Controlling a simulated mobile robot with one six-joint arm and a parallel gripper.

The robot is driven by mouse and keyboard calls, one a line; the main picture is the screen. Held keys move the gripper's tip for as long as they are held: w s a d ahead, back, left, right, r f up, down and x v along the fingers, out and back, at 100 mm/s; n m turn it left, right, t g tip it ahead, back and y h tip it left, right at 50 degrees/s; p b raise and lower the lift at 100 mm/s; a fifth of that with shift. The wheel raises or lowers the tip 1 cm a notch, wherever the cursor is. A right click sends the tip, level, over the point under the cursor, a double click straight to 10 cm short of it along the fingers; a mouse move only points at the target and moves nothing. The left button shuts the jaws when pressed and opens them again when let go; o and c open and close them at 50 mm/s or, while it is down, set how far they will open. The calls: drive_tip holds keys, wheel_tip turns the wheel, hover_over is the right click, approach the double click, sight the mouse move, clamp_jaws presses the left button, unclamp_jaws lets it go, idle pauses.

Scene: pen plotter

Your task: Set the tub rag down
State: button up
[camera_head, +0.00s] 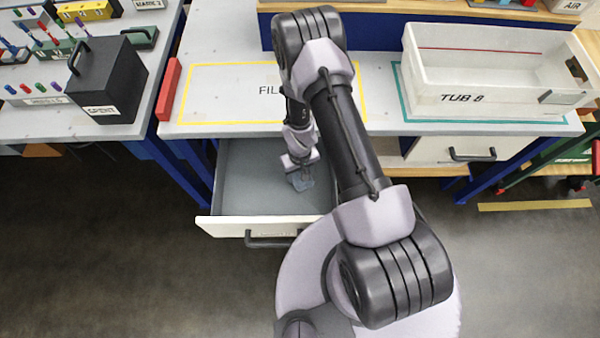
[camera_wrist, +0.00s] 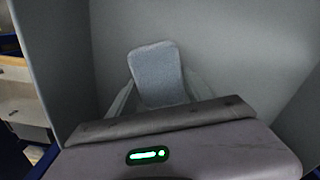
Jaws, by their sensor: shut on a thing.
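The tub rag (camera_head: 301,181) is a small pale blue-grey cloth. My gripper (camera_head: 300,172) is shut on it and reaches down into an open drawer (camera_head: 247,190) under the table. In the wrist view the rag (camera_wrist: 157,74) shows between the two fingers (camera_wrist: 160,92), with the drawer's grey floor and walls around it. I cannot tell whether the rag touches the drawer floor. My arm hides the drawer's right part.
The drawer's white front (camera_head: 225,226) has a dark handle (camera_head: 268,242). Above it, a yellow-outlined area (camera_head: 215,85) on the tabletop is largely clear. A white tub marked TUB 8 (camera_head: 465,98) stands at right. A red block (camera_head: 169,88) sits at the table's left edge.

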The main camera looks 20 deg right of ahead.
drive_tip(key=o, duration=1.3)
drive_tip(key=shift+f, duration=0.1)
wheel_tip(320, 180, up, 12)
drive_tip(key=p, duration=0.5)
drive_tip(key=shift+r, duration=0.2)
